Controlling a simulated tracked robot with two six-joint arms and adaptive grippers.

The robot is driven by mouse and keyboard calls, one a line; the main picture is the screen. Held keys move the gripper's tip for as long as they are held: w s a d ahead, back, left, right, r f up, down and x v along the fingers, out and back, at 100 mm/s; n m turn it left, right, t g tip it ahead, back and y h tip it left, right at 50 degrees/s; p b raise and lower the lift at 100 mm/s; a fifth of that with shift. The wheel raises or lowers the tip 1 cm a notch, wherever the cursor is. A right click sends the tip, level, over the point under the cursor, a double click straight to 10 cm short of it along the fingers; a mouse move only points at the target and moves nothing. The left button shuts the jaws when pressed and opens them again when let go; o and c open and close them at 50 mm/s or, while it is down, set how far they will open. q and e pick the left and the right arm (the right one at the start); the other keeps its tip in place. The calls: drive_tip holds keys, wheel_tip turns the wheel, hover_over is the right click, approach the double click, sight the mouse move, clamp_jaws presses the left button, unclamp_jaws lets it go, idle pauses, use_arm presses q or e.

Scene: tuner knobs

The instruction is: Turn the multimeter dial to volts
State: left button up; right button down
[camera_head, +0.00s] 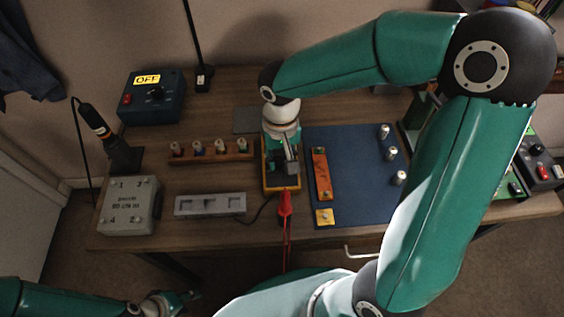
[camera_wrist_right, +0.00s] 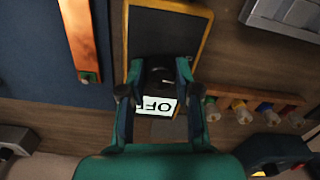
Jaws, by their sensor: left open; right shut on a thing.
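The multimeter (camera_head: 268,189) is a dark slab with a yellow rim, lying in the middle of the table; it also shows in the right wrist view (camera_wrist_right: 165,33). Its white display (camera_wrist_right: 157,105) reads OFF, upside down in that view. My right gripper (camera_wrist_right: 159,76) is above the multimeter and shut on the dark round dial (camera_wrist_right: 160,75), which is mostly hidden between the fingers. The dial's pointer cannot be made out. In the head view my right gripper (camera_head: 284,156) covers much of the multimeter. My left gripper (camera_head: 178,300) is open and empty at the bottom left, off the table.
A wooden rack (camera_head: 240,156) with several knobs stands left of the multimeter. A blue mat (camera_head: 350,150) with an orange strip (camera_head: 321,174) lies to the right. A grey tray (camera_head: 210,205), a grey box (camera_head: 130,205) and a blue box (camera_head: 165,112) are further left. Red leads (camera_head: 285,204) hang in front.

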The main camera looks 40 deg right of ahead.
sight(281, 159)
drive_tip(key=m+b, duration=0.1)
drive_tip(key=m, duration=0.1)
drive_tip(key=shift+f+m, duration=0.1)
drive_tip(key=shift+m, duration=0.3)
drive_tip(key=shift+m+b, duration=0.8)
drive_tip(key=shift+m, duration=0.3)
drive_tip(key=c, duration=0.8)
unclamp_jaws()
wheel_tip(281, 159, up, 12)
drive_tip(key=shift+r, duration=0.1)
